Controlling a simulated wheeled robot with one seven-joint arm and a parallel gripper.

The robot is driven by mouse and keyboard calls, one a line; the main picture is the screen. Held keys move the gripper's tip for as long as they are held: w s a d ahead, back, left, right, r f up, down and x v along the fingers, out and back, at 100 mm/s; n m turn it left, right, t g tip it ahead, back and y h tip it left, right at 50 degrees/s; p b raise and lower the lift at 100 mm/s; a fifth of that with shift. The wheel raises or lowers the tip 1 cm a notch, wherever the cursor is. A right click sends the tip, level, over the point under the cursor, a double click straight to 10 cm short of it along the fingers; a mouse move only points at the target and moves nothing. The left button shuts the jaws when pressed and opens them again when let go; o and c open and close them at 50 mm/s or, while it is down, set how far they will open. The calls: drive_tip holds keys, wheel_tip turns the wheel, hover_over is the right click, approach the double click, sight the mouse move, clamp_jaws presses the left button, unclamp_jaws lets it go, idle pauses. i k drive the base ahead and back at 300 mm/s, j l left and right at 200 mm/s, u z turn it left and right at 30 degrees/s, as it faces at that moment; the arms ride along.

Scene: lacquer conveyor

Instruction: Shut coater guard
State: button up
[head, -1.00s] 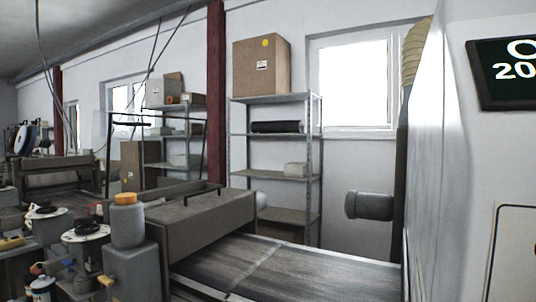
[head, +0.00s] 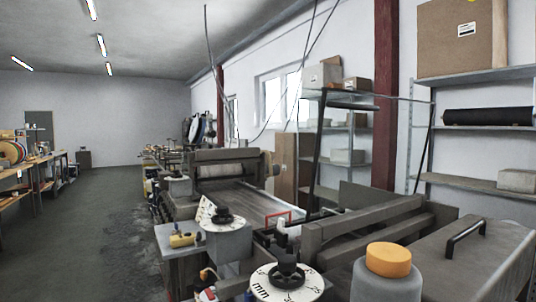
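The coater guard (head: 392,135) looks like a clear panel with dark side bars and a dark handle bar near its top. It stands raised and tilted up above the coater, right of the middle in the head view. The coater's grey body (head: 365,225) lies below it, with long rollers or beams across it and its inside open to view. My gripper is not in view, so its state and its distance from the guard do not show.
A grey cover with a black handle (head: 465,238), an orange-capped container (head: 388,262) and dial wheels (head: 284,282) fill the near foreground. Shelves (head: 478,185) with boxes stand along the right wall. The floor aisle (head: 100,215) on the left is clear.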

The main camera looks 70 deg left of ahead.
sight(340, 105)
drive_tip(key=u, duration=1.35)
